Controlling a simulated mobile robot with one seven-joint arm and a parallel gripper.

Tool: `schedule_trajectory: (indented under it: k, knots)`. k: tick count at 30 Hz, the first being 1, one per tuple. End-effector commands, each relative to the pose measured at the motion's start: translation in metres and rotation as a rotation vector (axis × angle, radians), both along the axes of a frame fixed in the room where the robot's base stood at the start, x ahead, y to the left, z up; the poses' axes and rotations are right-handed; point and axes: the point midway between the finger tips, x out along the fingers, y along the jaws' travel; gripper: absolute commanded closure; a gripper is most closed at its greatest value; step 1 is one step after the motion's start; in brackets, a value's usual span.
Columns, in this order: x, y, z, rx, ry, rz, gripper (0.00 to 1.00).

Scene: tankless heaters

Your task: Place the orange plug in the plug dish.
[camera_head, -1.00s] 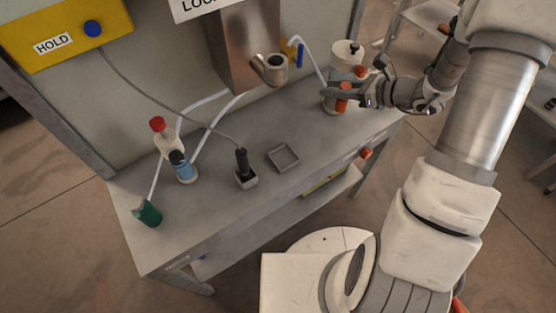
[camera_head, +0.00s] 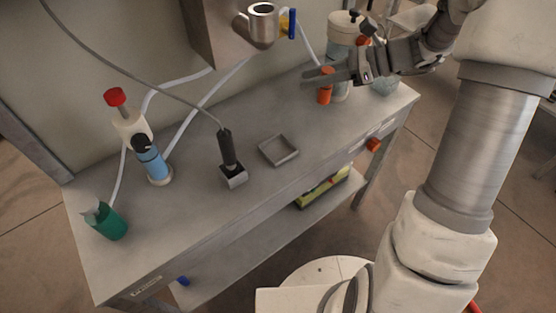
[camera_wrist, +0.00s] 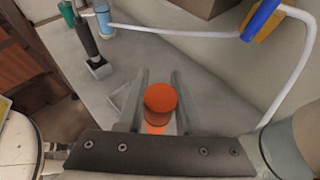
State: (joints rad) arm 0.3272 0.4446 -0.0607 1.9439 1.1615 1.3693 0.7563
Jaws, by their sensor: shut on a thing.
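The orange plug (camera_head: 325,88) is an upright orange cylinder near the far right of the bench. My gripper (camera_head: 318,77) is shut on the orange plug, with its fingers across the upper part. In the wrist view the plug (camera_wrist: 160,98) sits between the two fingers (camera_wrist: 160,105). How high it is above the bench is hard to tell. The plug dish (camera_head: 291,157) looks like a shallow, square grey tray, empty, on the bench left of and nearer than the plug. In the wrist view the left finger partly hides the dish (camera_wrist: 118,93).
A white canister (camera_head: 341,50) stands just behind the plug. A black probe in a metal block (camera_head: 233,177), with a cable, stands left of the dish. A blue-and-white bottle (camera_head: 155,165) and a green cylinder (camera_head: 112,224) are further left. A metal spout (camera_head: 260,25) hangs above.

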Motion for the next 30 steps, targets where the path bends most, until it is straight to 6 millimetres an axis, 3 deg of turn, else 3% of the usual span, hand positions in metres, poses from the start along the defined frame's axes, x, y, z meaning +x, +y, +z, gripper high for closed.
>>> schedule_trajectory:
  k: [8, 21, 30]
  knots:
    - [-0.006, 0.008, -0.011, 0.001, 0.000, 0.028, 1.00]
    - [-0.044, 0.092, -0.067, 0.000, 0.001, 0.030, 1.00]
    - [-0.050, 0.108, -0.083, 0.001, 0.000, 0.026, 1.00]
